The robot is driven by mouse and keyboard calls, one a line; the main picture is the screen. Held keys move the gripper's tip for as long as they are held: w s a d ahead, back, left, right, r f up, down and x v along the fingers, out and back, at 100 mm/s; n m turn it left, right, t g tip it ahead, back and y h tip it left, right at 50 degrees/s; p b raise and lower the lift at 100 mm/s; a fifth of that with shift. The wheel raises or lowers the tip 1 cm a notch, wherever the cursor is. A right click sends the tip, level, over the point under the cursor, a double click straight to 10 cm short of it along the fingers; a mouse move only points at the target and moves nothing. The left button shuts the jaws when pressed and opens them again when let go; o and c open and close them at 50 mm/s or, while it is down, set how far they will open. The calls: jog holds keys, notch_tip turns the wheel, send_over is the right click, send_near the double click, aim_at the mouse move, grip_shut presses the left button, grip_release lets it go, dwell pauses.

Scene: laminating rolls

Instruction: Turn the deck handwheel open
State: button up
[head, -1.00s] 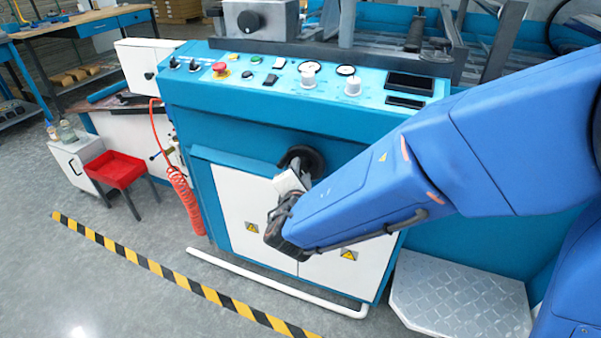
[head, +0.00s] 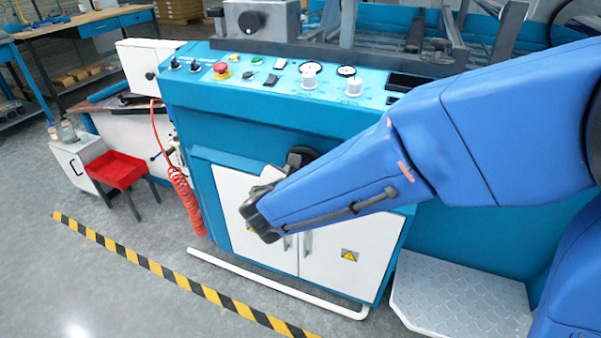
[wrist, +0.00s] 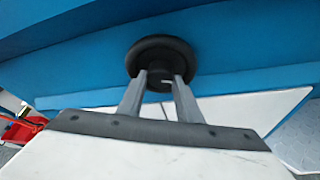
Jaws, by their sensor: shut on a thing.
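The deck handwheel (wrist: 163,52) is a black round wheel on the blue front of the machine, upper middle in the wrist view. In the head view the handwheel (head: 301,154) shows only in part above my blue arm. My gripper (wrist: 160,82) has its two grey fingers on the lower part of the wheel, one on each side of its dark middle, and is shut on it. In the head view my wrist hides the fingertips. The wheel's turn angle cannot be told.
The control panel (head: 265,74) with knobs and a red button lies above the wheel. White cabinet doors (head: 331,254) are below it. A red coiled hose (head: 181,187) hangs at the left. A metal tread plate (head: 462,294) is at the right. Striped floor tape (head: 135,262) runs in front.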

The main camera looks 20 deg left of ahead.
jog(key=shift+a+f+n+t+h, duration=0.1)
jog(key=shift+a+n+t+h, duration=0.15)
jog(key=shift+n+h, duration=1.7)
jog(key=shift+a+f+n+t+h, duration=0.2)
jog(key=shift+n+h, duration=0.7)
jog(key=shift+n, duration=1.95)
jog(key=shift+a+n+t+h, duration=0.1)
jog(key=shift+n+t+h, duration=0.25)
jog(key=shift+n+h, duration=1.6)
jog(key=shift+n+y, duration=0.4)
jog(key=shift+n, duration=0.15)
jog(key=o, duration=1)
jog(key=shift+o, duration=0.2)
jog(key=shift+s, duration=0.1)
jog(key=v, duration=1.7)
